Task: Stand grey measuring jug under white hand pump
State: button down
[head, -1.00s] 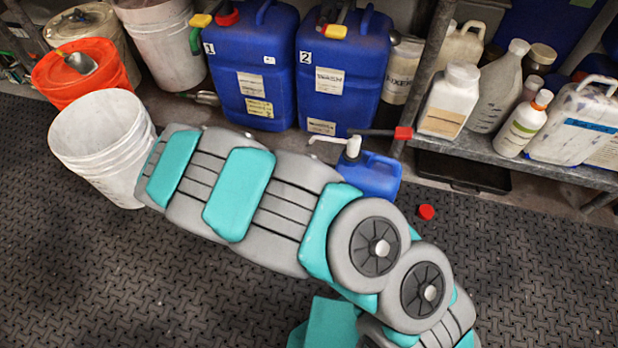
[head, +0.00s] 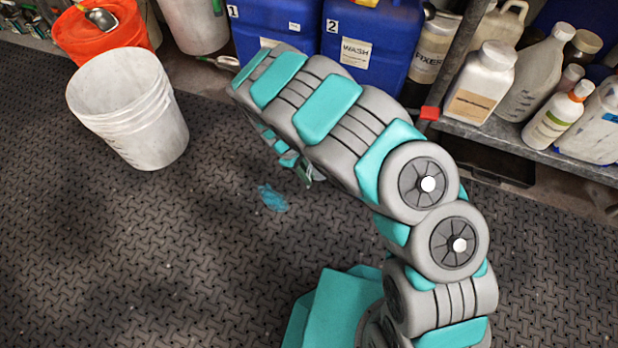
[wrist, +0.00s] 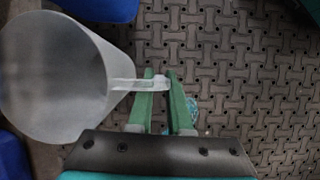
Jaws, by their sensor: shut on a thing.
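The grey measuring jug (wrist: 55,75) is at the left of the wrist view, seen into its wide open mouth. My gripper (wrist: 160,76) is shut on the jug's handle (wrist: 125,86), which reaches right between the two green fingers. The jug is held above the dark patterned floor. In the head view my arm hides the jug and nearly all of the gripper. The white hand pump cannot be made out in either view now; my arm covers the place where it stood in the earlier head view.
A white bucket (head: 130,110) stands on the floor at left, with an orange bucket (head: 100,32) behind it. Large blue canisters (head: 372,40) stand at the back. Bottles line a shelf (head: 540,152) at right. A teal patch (head: 272,197) lies on the otherwise clear floor left of my arm.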

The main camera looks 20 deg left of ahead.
jog(key=f, duration=0.1)
jog(key=w+f, duration=0.1)
jog(key=f, duration=0.1)
jog(key=shift+w+f+b, duration=0.15)
jog(key=shift+f+b, duration=0.15)
jog(key=shift+b, duration=0.1)
jog(key=c, duration=0.8)
grip_release()
jog(key=shift+c, duration=0.2)
jog(key=p+v, duration=0.1)
jog(key=v, duration=1.1)
